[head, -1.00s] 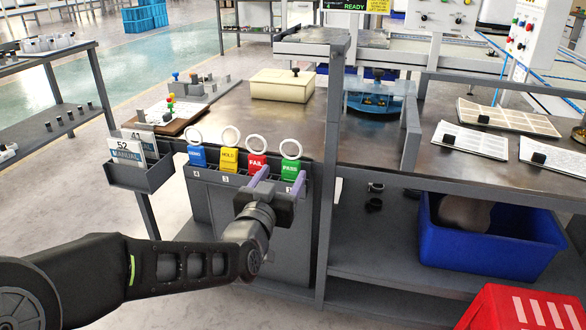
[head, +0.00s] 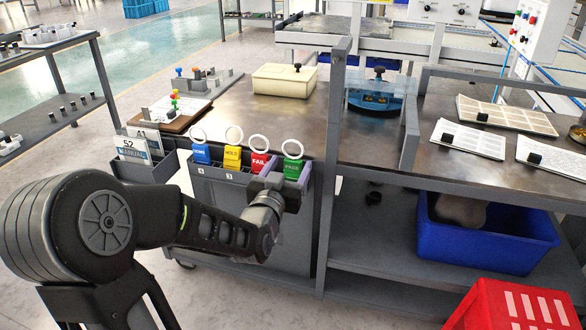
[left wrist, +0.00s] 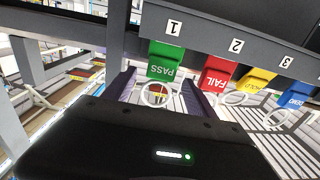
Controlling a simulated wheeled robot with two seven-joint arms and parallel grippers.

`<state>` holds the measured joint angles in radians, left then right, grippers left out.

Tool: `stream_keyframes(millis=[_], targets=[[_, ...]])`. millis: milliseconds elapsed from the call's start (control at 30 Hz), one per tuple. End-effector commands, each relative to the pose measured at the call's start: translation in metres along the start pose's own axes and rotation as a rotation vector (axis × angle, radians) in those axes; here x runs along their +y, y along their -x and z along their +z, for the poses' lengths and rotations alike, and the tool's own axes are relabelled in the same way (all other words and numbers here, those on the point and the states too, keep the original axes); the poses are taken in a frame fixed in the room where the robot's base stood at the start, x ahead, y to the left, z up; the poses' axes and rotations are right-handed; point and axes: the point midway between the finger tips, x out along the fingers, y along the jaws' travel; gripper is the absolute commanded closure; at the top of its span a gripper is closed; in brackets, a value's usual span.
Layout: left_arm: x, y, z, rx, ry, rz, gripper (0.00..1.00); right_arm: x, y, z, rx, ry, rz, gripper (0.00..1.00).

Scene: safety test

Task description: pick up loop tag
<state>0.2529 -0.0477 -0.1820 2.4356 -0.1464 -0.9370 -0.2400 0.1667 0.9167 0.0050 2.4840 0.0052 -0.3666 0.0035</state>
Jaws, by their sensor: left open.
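Loop tags with white rings on top stand in a row in a grey rack (head: 222,178): blue (head: 201,154), yellow HOLD (head: 233,157), red FAIL (head: 259,163) and green PASS (head: 292,169). My left gripper (head: 285,181) is open in front of the rack's right end, by the green and red tags. In the left wrist view, the green PASS tag (left wrist: 165,60) hangs under label 1. Its ring (left wrist: 155,94) shows between the two fingers (left wrist: 158,94), with no clear contact. The red FAIL tag (left wrist: 218,74) is just right of the fingers. My right gripper is out of view.
A grey post (head: 331,170) stands close to the rack's right. A holder with manual cards (head: 135,150) is at its left. The dark bench top (head: 230,120) lies behind. A blue bin (head: 487,245) and a red crate (head: 515,305) are lower right.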

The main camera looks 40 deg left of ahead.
Motion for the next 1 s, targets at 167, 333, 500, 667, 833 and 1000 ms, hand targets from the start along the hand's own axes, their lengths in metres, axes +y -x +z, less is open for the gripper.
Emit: stream_keyframes(millis=[167,333,500,667,833,1000], targets=[[0.0,-0.025,0.003,-0.001,0.0,0.001,0.35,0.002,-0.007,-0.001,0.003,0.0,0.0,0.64],[0.001,-0.031,0.001,-0.001,0.0,0.001,0.35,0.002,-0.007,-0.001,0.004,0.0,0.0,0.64],[0.0,-0.031,0.001,-0.001,0.0,0.001,0.35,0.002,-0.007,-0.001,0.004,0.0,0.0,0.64],[0.0,-0.031,0.001,-0.001,0.0,0.001,0.35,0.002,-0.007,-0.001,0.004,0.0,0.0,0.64],[0.0,-0.03,0.001,-0.001,0.0,0.001,0.35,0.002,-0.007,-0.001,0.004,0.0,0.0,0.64],[0.0,-0.03,0.001,-0.001,0.0,0.001,0.48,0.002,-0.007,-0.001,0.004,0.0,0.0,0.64]])
